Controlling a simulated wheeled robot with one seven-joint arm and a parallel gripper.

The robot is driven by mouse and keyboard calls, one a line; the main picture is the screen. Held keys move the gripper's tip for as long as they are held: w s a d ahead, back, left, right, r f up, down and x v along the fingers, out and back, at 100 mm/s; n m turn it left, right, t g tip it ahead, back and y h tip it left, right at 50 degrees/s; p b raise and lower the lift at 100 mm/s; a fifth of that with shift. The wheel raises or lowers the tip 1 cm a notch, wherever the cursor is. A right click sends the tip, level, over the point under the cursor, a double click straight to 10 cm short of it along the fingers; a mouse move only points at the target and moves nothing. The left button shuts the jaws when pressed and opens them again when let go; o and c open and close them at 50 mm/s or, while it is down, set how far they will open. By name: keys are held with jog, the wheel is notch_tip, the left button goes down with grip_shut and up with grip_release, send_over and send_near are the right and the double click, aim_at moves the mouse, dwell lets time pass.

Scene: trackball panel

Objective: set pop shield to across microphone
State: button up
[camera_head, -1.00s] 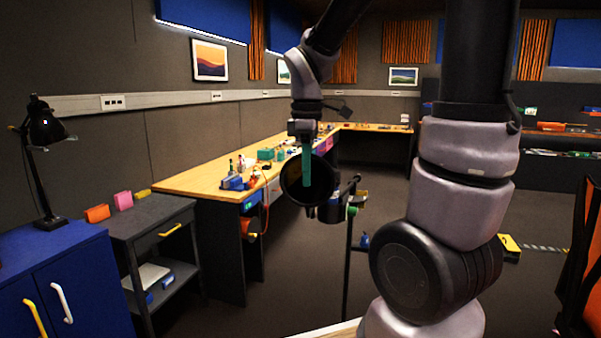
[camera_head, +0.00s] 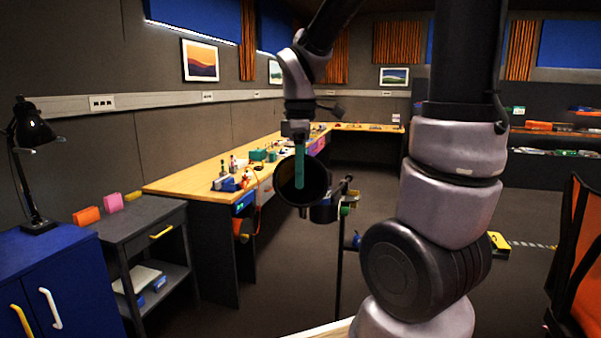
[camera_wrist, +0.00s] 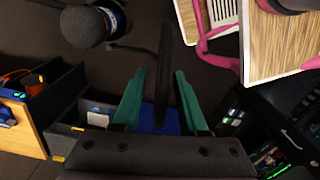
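The pop shield (camera_head: 316,186) is a black round disc in front of the bench in the head view. In the wrist view it shows edge-on as a thin dark shape (camera_wrist: 163,70), with a thin black arm running from it to the left. My gripper (camera_head: 300,185) has teal fingers. In the wrist view the fingers (camera_wrist: 161,78) stand on either side of the shield, with gaps visible, so it looks open around the shield. The microphone (camera_wrist: 83,27), with a dark mesh head, is upper left in the wrist view, apart from the shield.
A thin dark stand (camera_head: 339,260) rises beside the shield. The long wooden bench (camera_head: 190,185) with small items lies behind, left of my arm. A grey side table (camera_head: 150,222) and blue cabinet (camera_head: 60,265) are at left, an orange chair (camera_head: 575,250) at right.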

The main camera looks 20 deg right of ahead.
jog(key=shift+r, duration=0.1)
notch_tip(320, 180, up, 11)
jog(key=shift+f, duration=0.2)
dwell(0.5)
jog(key=shift+s+d+m+t, duration=0.15)
jog(key=shift+s+m+t, duration=0.2)
jog(key=shift+m, duration=0.35)
jog(key=s+d+m+t+y, duration=0.1)
jog(key=s+m+t, duration=0.5)
jog(key=m, duration=0.9)
jog(key=shift+s+d+m+y, duration=0.3)
jog(key=shift+s+m+y, duration=0.1)
jog(key=shift+y, duration=0.1)
jog(key=shift+f+t, duration=0.1)
jog(key=shift+t, duration=0.15)
